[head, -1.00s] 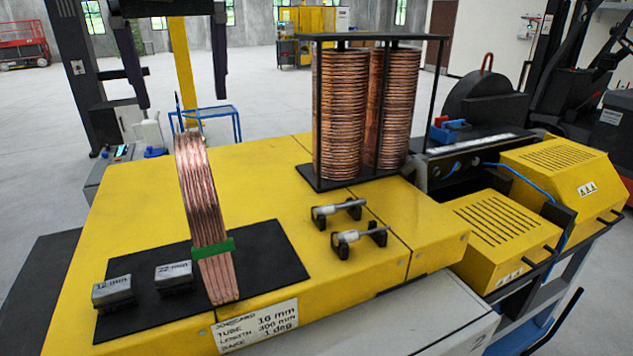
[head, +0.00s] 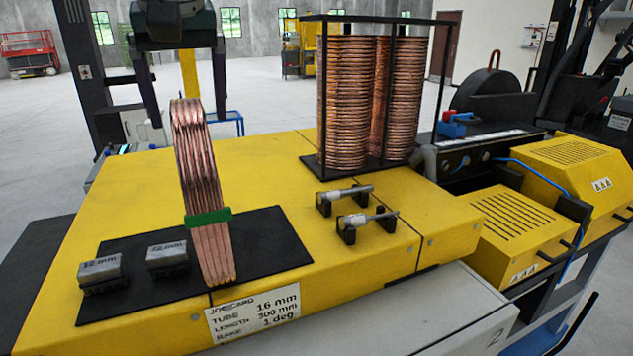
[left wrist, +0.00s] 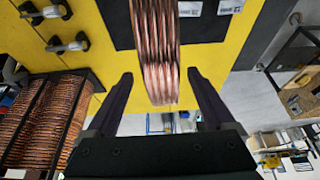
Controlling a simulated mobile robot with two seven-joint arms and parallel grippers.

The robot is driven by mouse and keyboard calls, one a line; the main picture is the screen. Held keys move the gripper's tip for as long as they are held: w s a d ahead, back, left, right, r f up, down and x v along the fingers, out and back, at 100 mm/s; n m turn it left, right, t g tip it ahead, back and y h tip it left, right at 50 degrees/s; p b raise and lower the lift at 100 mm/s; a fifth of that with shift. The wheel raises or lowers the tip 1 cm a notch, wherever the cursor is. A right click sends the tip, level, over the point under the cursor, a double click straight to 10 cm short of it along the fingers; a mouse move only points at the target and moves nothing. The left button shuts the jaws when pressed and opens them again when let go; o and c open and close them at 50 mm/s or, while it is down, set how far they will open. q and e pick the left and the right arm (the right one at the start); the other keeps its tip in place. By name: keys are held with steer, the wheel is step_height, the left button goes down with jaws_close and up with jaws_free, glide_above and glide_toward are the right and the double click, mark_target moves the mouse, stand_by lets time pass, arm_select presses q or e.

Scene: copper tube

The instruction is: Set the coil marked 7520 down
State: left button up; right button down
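A copper coil (head: 191,160) with a green band (head: 208,217) stands on edge, leaning slightly, on the black mat (head: 265,255) on the yellow machine top. No 7520 mark is readable on it. The coil also shows in the left wrist view (left wrist: 155,45). My left gripper (head: 188,122) is open at the coil's top, with one finger on each side. In the left wrist view the open gripper (left wrist: 160,78) has clear gaps between both fingers and the coil's near end. My right gripper is not in view.
Two grey blocks (head: 100,274) marked in mm sit on the mat left of the coil. A black rack (head: 440,75) of tall copper coil stacks (head: 345,100) stands behind right. Two small metal rollers in black holders (head: 367,222) lie right of the mat. The yellow top between is clear.

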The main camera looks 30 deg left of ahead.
arm_select(q)
jaws_close()
stand_by(0.5)
steer(key=shift+r, duration=0.1)
